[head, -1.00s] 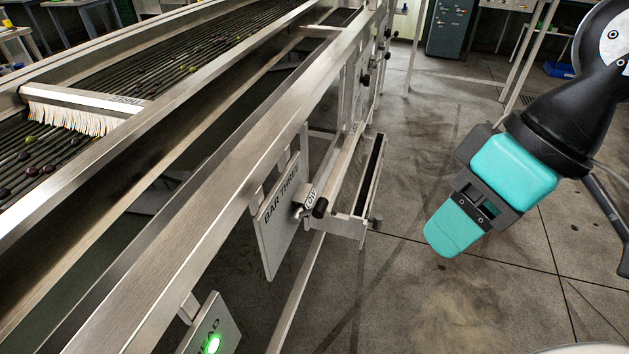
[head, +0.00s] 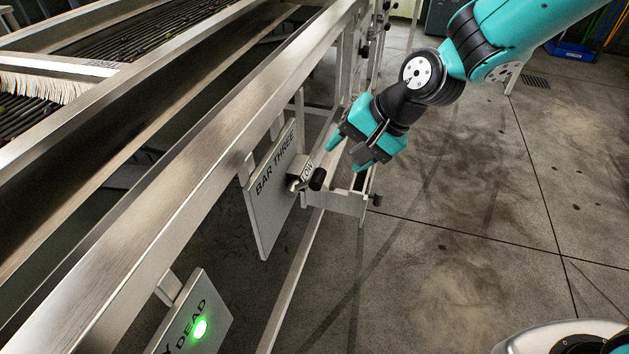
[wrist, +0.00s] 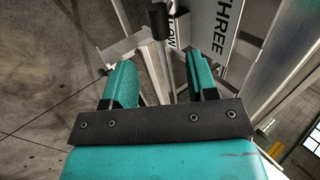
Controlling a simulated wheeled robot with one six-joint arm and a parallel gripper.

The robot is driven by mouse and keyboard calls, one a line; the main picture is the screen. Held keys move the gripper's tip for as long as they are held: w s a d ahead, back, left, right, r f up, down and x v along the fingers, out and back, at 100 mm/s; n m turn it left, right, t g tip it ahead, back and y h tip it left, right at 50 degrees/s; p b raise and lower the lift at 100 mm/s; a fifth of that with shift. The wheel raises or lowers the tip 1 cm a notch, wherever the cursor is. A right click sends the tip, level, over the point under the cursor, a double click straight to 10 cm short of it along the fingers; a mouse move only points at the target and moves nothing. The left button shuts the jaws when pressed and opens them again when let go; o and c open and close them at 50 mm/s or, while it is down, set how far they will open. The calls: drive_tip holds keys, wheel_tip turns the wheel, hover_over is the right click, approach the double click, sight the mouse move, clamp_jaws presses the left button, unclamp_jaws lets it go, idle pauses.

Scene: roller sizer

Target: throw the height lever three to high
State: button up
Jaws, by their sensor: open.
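The lever of bar three has a black knob (head: 318,179) on a short metal arm, beside a LOW tag (head: 307,168) on the grey BAR THREE panel (head: 270,210). The knob points out to the right, toward the aisle. My gripper (head: 346,148) is open and empty, just above and right of the knob, apart from it. In the wrist view the knob (wrist: 157,20) shows beyond the gap between my two teal fingers (wrist: 162,75), near the top edge. The LOW tag (wrist: 172,36) and the panel (wrist: 222,25) show beside it.
The machine's long steel rail (head: 190,150) runs along the left. A metal trough end (head: 340,200) juts out just below the lever. A second panel with a green light (head: 200,328) stands nearer me.

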sight(314, 182)
drive_tip(key=x, duration=1.1)
drive_tip(key=shift+f, duration=0.15)
drive_tip(key=shift+s, duration=0.1)
clamp_jaws()
